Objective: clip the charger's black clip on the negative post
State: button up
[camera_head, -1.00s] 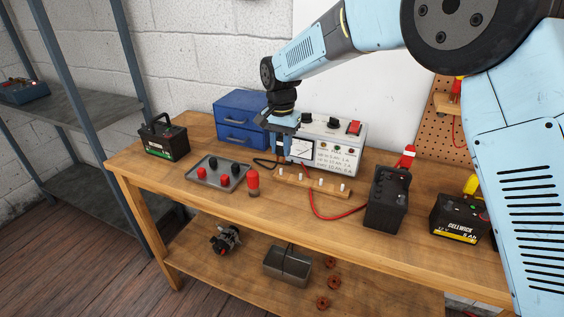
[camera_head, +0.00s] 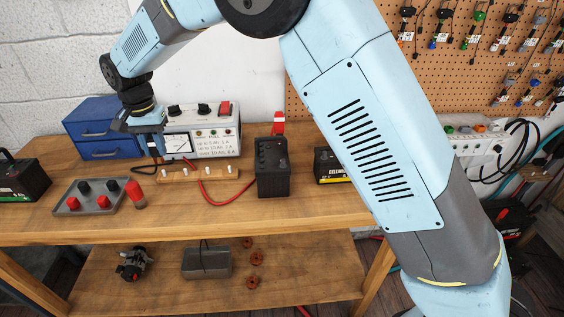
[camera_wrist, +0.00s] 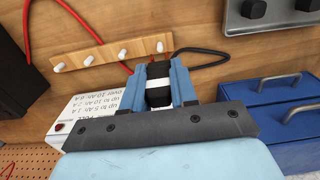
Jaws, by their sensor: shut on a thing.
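My gripper (camera_head: 153,155) is shut on the black clip, just in front of the charger (camera_head: 217,140). In the wrist view the clip (camera_wrist: 158,90), black with a white band, sits between my blue fingers, and a black cable loops off beside it. A dark battery (camera_head: 272,178) stands upright on the bench, to the right of my gripper and apart from it. A red clip (camera_head: 278,124) stands up at the back of its top. The negative post cannot be made out at this size.
A wooden strip with white pegs (camera_head: 172,177) and a red cable (camera_head: 215,202) lie between my gripper and the battery. A grey tray (camera_head: 72,209), a red cylinder (camera_head: 136,195) and blue drawers (camera_head: 90,118) are at left. Another battery (camera_head: 325,165) is partly behind my arm.

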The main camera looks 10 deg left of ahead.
notch_tip(320, 180, up, 12)
jog(key=shift+f, duration=0.2)
jog(key=d, duration=0.2)
send_near(283, 137)
jog(key=s+d+f, duration=0.1)
jog(key=s, duration=0.4)
notch_tip(283, 137, down, 4)
jog(key=shift+a+r, duration=0.1)
jog(key=shift+f, duration=0.8)
jog(key=shift+f, duration=0.15)
jog(key=shift+f, duration=1)
jog(key=o, duration=0.8)
